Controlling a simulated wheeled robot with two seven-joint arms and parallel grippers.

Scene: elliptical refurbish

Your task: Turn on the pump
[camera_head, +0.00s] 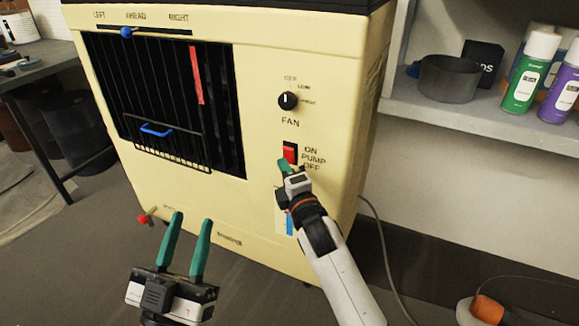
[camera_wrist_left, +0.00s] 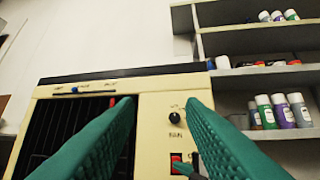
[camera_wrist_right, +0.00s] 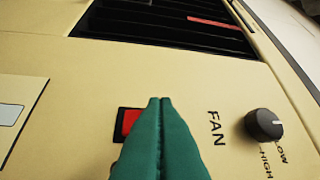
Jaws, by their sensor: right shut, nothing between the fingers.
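The pump switch (camera_head: 290,153) is a red rocker in a black frame on the cream cooler (camera_head: 330,60), with ON printed above PUMP and OFF below. My right gripper (camera_head: 284,163) is shut and empty, its green fingertips at the lower part of the switch. In the right wrist view the fingertips (camera_wrist_right: 160,100) overlap the edge of the red rocker (camera_wrist_right: 131,122); I cannot tell whether they touch it. The switch also shows in the left wrist view (camera_wrist_left: 177,160). My left gripper (camera_head: 192,220) is open and empty, in front of the cooler's lower left.
The black fan knob (camera_head: 288,100) sits above the switch. A vent grille (camera_head: 170,100) with a blue handle is to the left. A shelf (camera_head: 440,120) with a dark bowl (camera_head: 449,78) and spray cans (camera_head: 531,72) is at the right. A cable runs along the floor at right.

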